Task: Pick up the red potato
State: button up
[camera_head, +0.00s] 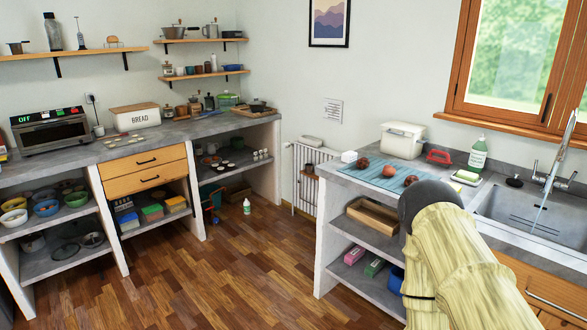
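Three small reddish-brown round things lie on a blue striped mat (372,177) on the right-hand counter. One reddish thing (362,163) is at the back left, one redder, brighter thing (389,171) is in the middle, and one dark reddish thing (410,180) is at the right. They are too small to tell which is the red potato. My arm, in a pale yellow sleeve with a dark rounded part, rises at the lower right and hides part of the counter by the mat. My gripper does not show.
A white lidded bin (402,141), a red-handled thing (439,157), a green soap bottle (478,154) and a sponge dish (466,178) stand behind and right of the mat. The sink (520,215) is at the right.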

aim_at(362, 163)
jog(key=u, duration=0.65)
jog(key=i, duration=0.65)
jog(key=u, duration=0.55)
jog(key=i, duration=1.25)
jog(key=z, duration=0.35)
